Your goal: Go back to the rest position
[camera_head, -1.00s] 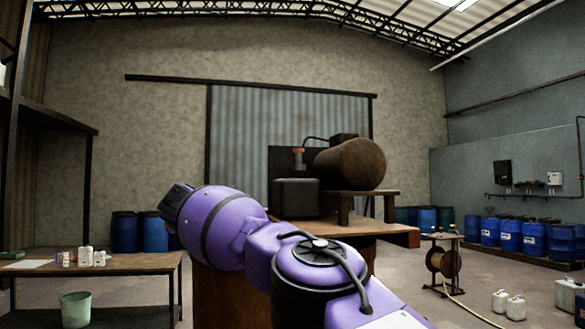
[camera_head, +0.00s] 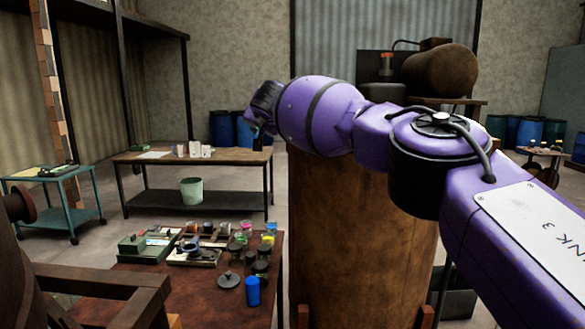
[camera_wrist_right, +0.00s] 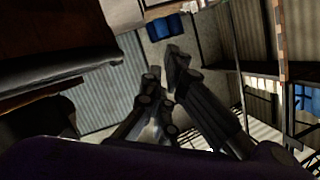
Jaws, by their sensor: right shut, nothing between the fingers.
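My right arm is purple and reaches in from the right in the head view, raised in front of the brown vat (camera_head: 362,245). My right gripper (camera_head: 262,110) is the dark part at the arm's far end, up and to the left of the vat's top, clear of the tables. In the right wrist view the dark fingers of the right gripper (camera_wrist_right: 166,70) are shut with nothing between them. The vat's rim is partly hidden behind my arm. My left gripper is not in view.
A low brown table (camera_head: 200,290) with jars, a blue cup (camera_head: 253,291) and green devices stands at the front left. A workbench (camera_head: 240,157) with white containers stands behind it, a green bucket (camera_head: 191,190) on its shelf. A teal cart (camera_head: 30,173) is at left.

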